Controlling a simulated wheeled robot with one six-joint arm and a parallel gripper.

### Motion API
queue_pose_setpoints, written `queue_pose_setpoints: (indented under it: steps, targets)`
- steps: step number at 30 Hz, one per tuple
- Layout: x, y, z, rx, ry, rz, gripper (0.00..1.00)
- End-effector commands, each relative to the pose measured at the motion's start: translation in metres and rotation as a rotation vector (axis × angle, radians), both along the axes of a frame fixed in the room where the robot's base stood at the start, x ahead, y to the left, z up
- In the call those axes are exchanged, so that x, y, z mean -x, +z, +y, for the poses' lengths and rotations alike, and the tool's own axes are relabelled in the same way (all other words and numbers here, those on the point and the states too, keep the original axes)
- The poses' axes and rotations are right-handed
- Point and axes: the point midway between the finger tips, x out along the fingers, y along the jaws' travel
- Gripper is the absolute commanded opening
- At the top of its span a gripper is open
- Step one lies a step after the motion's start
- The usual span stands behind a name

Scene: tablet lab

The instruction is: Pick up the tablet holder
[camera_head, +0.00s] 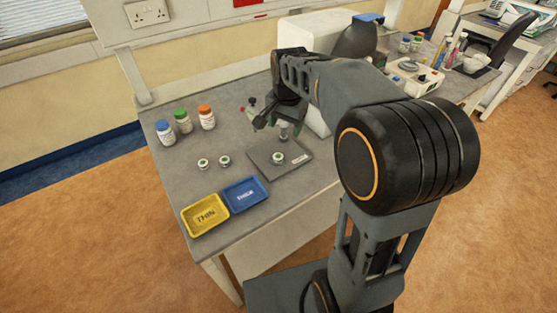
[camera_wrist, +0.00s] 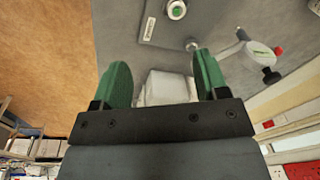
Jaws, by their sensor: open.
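Small round white holders with green tops are in the head view. One holder (camera_head: 278,158) sits on a dark grey plate (camera_head: 262,147); two more, a left one (camera_head: 203,163) and a right one (camera_head: 224,161), stand on the bench. I cannot tell which one the task means. The wrist view shows one holder (camera_wrist: 176,9) on the plate at the top edge, beyond my fingertips. My gripper (camera_wrist: 162,68) is open and empty, with green finger pads apart. In the head view my gripper (camera_head: 282,121) hangs above the bench, behind the plate.
A yellow tray (camera_head: 190,227) marked THIN and a blue tray (camera_head: 256,204) lie at the bench's front edge. Bottles with blue (camera_head: 164,138), green (camera_head: 183,127) and orange (camera_head: 206,122) caps stand at left. A dial gauge (camera_wrist: 258,48) is close to my right finger.

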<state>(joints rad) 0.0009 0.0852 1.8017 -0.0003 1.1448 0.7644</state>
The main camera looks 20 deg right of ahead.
Motion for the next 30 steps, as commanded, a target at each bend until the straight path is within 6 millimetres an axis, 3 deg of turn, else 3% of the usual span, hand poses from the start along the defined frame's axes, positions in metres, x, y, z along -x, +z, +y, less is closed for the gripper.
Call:
queue_pose_setpoints:
  steps: [3,9,22,30]
  targets:
    - [-0.031,-0.023,0.000,-0.011,-0.128,0.054,0.67]
    - [-0.057,-0.044,-0.001,-0.016,-0.261,0.099,0.67]
    - [-0.061,-0.115,-0.003,-0.016,-0.295,0.114,0.67]
    - [-0.062,-0.133,-0.003,-0.016,-0.294,0.110,0.67]
